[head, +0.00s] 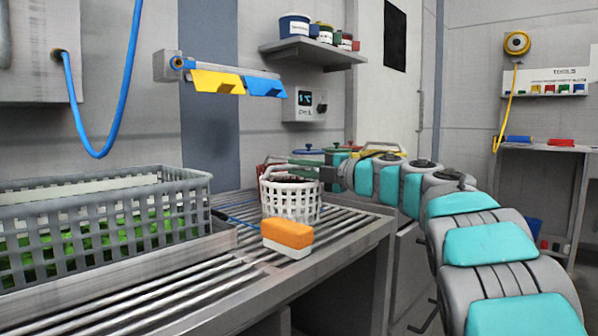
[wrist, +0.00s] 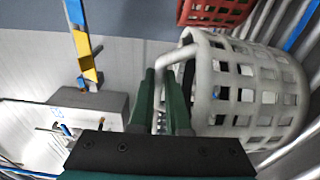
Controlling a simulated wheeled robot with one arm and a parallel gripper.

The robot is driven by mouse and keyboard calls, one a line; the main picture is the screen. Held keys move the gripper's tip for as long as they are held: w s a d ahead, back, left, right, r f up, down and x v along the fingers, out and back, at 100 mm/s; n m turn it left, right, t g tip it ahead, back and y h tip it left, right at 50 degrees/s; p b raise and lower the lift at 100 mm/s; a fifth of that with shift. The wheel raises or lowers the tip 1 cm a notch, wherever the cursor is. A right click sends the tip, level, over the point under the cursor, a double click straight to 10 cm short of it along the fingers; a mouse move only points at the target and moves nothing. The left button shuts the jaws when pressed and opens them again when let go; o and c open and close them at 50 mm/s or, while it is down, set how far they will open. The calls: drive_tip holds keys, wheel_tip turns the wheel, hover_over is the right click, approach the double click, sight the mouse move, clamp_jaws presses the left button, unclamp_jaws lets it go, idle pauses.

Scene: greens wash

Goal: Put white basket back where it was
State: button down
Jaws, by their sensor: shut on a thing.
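The white basket (head: 291,200) is round with a lattice wall. It is at the far end of the slatted metal counter in the head view; I cannot tell if its base touches the slats. My gripper (head: 303,163) reaches it from the right at rim height. In the wrist view the white basket (wrist: 250,88) fills the right side. There the dark green fingers of my gripper (wrist: 166,95) are shut on its handle (wrist: 172,62). The inside of the basket is mostly hidden.
A red basket (wrist: 214,10) stands close beside the white one. An orange and white block (head: 287,238) lies on the slats in front. A large grey crate (head: 100,225) with greens stands at left. Bare slats (head: 190,285) run along the front. A wall shelf (head: 313,53) is above.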

drive_tip(key=shift+f, duration=0.1)
drive_tip(key=c, duration=1)
unclamp_jaws()
drive_tip(key=shift+o, duration=0.5)
drive_tip(key=shift+f, duration=0.1)
